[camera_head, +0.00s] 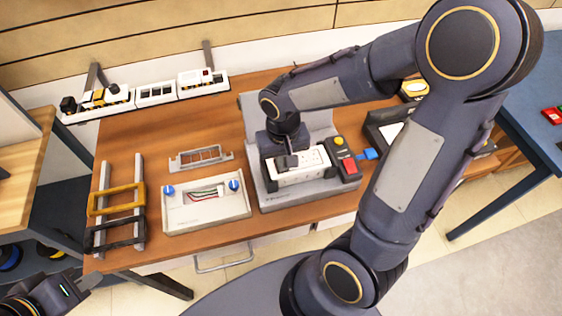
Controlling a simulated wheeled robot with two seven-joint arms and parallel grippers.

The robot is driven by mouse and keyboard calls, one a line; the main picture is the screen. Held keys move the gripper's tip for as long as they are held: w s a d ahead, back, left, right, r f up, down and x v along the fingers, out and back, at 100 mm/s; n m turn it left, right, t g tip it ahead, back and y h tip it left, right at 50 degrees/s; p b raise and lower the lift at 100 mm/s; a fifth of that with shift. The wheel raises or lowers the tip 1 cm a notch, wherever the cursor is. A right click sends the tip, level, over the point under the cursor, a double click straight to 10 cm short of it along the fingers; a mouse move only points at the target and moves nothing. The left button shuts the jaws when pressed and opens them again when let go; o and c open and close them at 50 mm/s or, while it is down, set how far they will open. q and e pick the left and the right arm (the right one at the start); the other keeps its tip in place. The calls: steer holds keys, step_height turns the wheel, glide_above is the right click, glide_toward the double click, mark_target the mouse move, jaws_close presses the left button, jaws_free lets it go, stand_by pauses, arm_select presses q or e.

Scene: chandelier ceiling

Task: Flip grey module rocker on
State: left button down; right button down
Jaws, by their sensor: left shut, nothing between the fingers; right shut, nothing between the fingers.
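A grey fixture (290,197) with a tall back plate stands on the wooden table, right of centre. A white-grey module (313,162) with small dark holes sits in it. My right gripper (287,162) is shut and empty, pointing down at the module's left part. It hides that part, and I cannot tell whether it touches. The rocker and its position cannot be made out. My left gripper (52,297) is shut and empty at the bottom left corner, off the table and partly cut off by the frame.
A red-and-yellow button box (346,163) adjoins the fixture's right side. A white box with blue knobs (207,207) stands left of it, a grey frame (201,156) behind. Yellow and black frames (117,199) lie on rails at left. White module strips (155,95) line the back.

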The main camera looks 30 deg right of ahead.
step_height(320, 180, up, 7)
steer(key=p, duration=0.5)
steer(key=shift+p, duration=0.3)
stand_by(0.5)
steer(key=s+r+n+t+y, duration=0.1)
steer(key=s+r+t+y, duration=0.2)
steer(key=s+r, duration=0.6)
steer(key=s+a+t, duration=0.1)
steer(key=s+t, duration=0.1)
steer(key=shift+s+r+t+y, duration=0.3)
steer(key=shift+s+r+y, duration=0.05)
steer(key=shift+y, duration=0.05)
